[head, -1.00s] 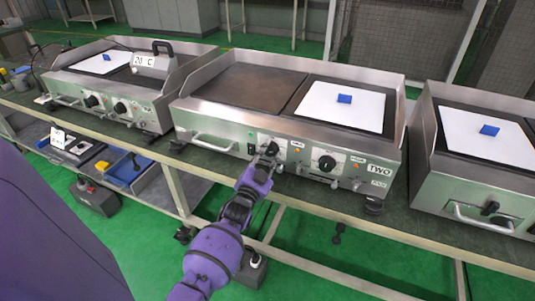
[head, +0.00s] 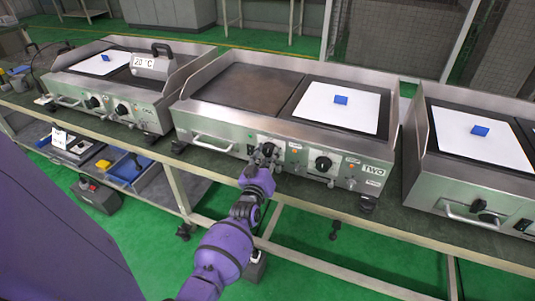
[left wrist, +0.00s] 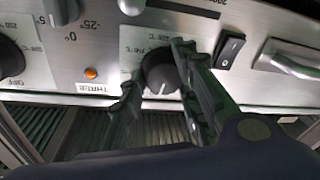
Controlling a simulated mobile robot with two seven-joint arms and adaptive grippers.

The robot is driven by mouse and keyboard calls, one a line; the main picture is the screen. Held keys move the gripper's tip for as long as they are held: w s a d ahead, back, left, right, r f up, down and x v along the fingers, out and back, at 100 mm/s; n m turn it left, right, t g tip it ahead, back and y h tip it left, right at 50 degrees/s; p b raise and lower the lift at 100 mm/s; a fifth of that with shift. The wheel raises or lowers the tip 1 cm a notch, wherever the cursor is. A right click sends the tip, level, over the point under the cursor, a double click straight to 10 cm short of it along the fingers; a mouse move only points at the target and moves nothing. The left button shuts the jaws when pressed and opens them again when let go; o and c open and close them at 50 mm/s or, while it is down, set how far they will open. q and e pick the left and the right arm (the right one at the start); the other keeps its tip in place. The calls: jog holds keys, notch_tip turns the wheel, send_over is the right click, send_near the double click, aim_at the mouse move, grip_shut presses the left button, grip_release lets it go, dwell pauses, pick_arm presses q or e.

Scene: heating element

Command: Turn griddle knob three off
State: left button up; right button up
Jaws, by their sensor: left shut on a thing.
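Griddle knob three (left wrist: 158,72) is a round black knob with a white mark at its lower edge in the left wrist view. A label (left wrist: 95,88) reading THREE is left of it. In the head view the knob is mostly hidden behind my left gripper (head: 264,158) on the front of the middle griddle (head: 225,118). My left gripper, also in the left wrist view (left wrist: 155,75), is shut on this knob, with one finger on each side. My right gripper is not in view.
An orange light (left wrist: 91,73) and another black knob (left wrist: 10,60) are to the left in the left wrist view. A rocker switch (left wrist: 228,52) and a metal handle (left wrist: 295,58) are to the right. More griddles stand on both sides along the table.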

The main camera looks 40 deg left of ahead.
pick_arm(q)
jog(key=shift+d+n+p, duration=0.3)
jog(key=shift+n+p, duration=0.05)
jog(key=shift+n, duration=0.75)
jog(key=shift+r, duration=0.15)
jog(key=o, duration=1.1)
jog(key=shift+c, duration=0.2)
jog(key=shift+a, duration=0.1)
jog(key=shift+s, duration=0.35)
jog(key=v, duration=1.1)
jog(key=shift+d, duration=0.25)
jog(key=shift+r, duration=0.1)
